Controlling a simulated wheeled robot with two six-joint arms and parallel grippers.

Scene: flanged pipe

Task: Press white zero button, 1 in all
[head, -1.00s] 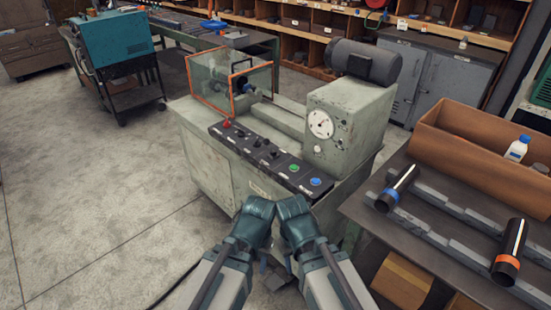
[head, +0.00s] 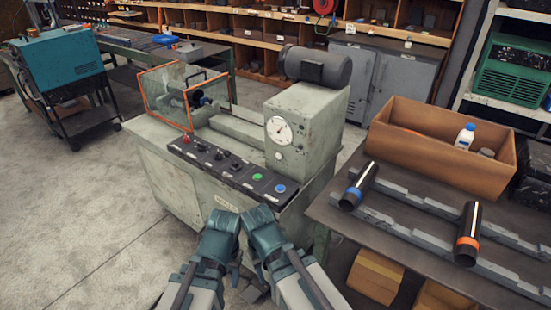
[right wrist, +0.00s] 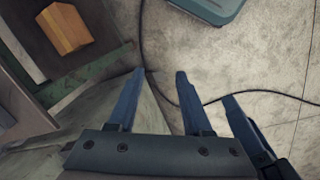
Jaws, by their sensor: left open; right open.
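The grey-green machine (head: 180,178) stands in front of me. Its upright housing bears a round white dial (head: 280,130). A small pale spot (head: 279,155) shows below the dial, too small to identify surely as the white zero button. My left gripper (head: 224,222) and right gripper (head: 262,218) are side by side in front of the machine, low and apart from the dial; their fingertips are hard to make out in the head view. In the right wrist view my right gripper (right wrist: 157,78) is open, with nothing between its fingers.
A dark panel (head: 222,167) on the machine carries a red button (head: 186,140), black knobs, a green button (head: 257,177) and a blue button (head: 280,188). A table (head: 350,232) at right holds rails, two black pipes and a brown box (head: 430,158).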

